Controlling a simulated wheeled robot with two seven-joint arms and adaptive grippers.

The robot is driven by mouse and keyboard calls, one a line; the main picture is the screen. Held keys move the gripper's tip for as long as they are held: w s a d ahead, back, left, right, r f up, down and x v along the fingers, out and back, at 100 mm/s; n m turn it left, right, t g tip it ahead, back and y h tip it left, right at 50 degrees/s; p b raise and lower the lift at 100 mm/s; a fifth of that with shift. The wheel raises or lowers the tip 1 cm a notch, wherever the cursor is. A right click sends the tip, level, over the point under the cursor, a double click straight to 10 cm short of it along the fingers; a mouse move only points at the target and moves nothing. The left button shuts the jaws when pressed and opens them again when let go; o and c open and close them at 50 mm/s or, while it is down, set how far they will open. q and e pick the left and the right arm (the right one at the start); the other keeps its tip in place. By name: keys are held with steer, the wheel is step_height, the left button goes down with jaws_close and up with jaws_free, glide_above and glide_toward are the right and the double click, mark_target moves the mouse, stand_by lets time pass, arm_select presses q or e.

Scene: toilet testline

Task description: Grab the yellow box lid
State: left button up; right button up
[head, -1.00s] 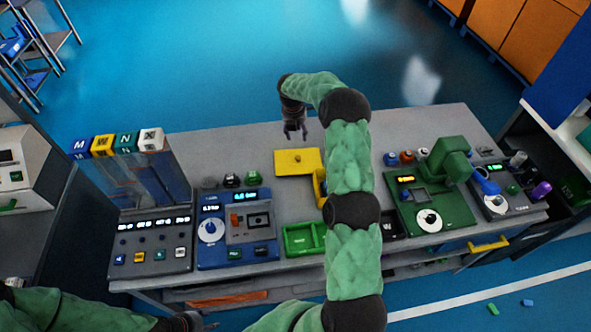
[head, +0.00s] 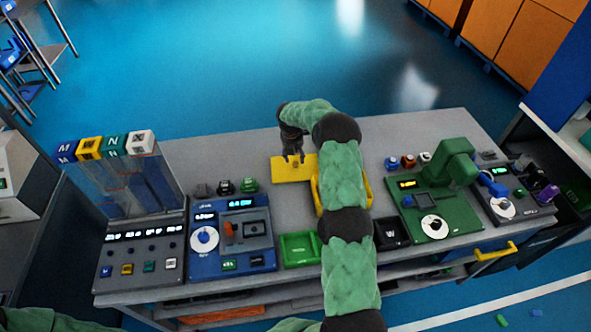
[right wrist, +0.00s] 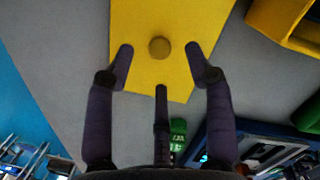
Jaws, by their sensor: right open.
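The yellow box lid (head: 288,172) is a flat yellow plate lying on the grey table. It has a small round knob (right wrist: 159,47) in its middle. My right gripper (head: 293,160) hangs over the lid close to the knob. In the right wrist view my right gripper (right wrist: 162,68) is open, with fingers on either side below the knob and nothing between them. A yellow box (head: 367,190) stands right of the lid, mostly hidden behind my right arm. My left gripper cannot be seen in the head view.
A green tray (head: 298,249) and a blue device (head: 231,236) sit at the table's front. A green machine (head: 438,203) stands to the right. Small knobs (head: 226,186) lie left of the lid. The table behind the lid is clear.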

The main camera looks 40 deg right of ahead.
mark_target(295, 163)
steer(key=f, duration=0.4)
steer(key=shift+w+d+f+b, duration=0.15)
steer(key=shift+d+f+b, duration=0.1)
steer(key=shift+f+b, duration=0.1)
steer(key=shift+r, duration=0.1)
jaws_close()
